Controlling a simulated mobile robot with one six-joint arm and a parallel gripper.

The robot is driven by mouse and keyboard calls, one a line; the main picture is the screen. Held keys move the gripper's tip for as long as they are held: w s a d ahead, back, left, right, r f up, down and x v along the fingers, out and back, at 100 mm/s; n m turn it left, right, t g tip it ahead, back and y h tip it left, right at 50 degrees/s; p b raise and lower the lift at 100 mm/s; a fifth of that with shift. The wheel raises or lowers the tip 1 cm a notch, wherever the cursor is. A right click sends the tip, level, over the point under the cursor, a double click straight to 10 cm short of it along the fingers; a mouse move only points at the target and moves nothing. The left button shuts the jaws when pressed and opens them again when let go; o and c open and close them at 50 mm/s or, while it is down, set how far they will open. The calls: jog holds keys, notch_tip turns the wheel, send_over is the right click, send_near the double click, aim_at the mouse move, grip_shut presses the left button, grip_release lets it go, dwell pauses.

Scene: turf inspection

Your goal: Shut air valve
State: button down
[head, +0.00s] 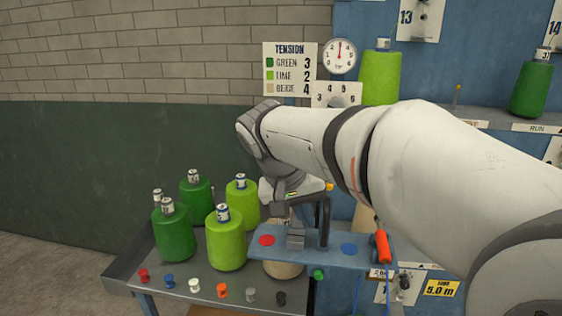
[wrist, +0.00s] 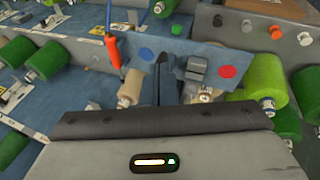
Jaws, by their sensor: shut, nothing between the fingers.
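The air valve appears to be the grey block-like lever (head: 296,239) on a blue plate (head: 310,259) between a red disc (head: 266,240) and a blue disc (head: 348,248). It stands nearer the red disc. In the wrist view the lever (wrist: 195,70) is right of centre, with the red disc (wrist: 227,72) beyond it and the blue disc (wrist: 146,55) to the left. My gripper (head: 323,243) points down at the plate, its dark fingers shut and empty on the blue-disc side of the lever. They also show in the wrist view (wrist: 163,62). I cannot tell whether they touch it.
An orange-handled tool (head: 382,247) hangs at the plate's right end. Green and lime spools (head: 226,240) crowd the grey bench on the left, with coloured pegs (head: 222,290) along its front. A tension sign (head: 290,69) and a dial gauge (head: 340,55) are behind.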

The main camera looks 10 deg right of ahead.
jog(key=w+a+r+m+h+p, duration=0.1)
jog(key=w+a+r, duration=0.2)
jog(key=r, duration=0.2)
jog(key=w+a+r+m+t+h+p, duration=0.1)
jog(key=w+a+r+h, duration=0.1)
jog(key=r, duration=0.3)
jog(key=shift+w+a+r+m, duration=0.2)
jog(key=shift+w+a+m, duration=0.2)
jog(key=shift+w+a, duration=0.35)
jog(key=shift+d, duration=0.1)
jog(key=w+d+f+p, duration=0.1)
jog(key=d+f+p, duration=0.2)
jog(key=d+f, duration=0.4)
jog(key=d, duration=0.2)
jog(key=shift+d+p, duration=0.3)
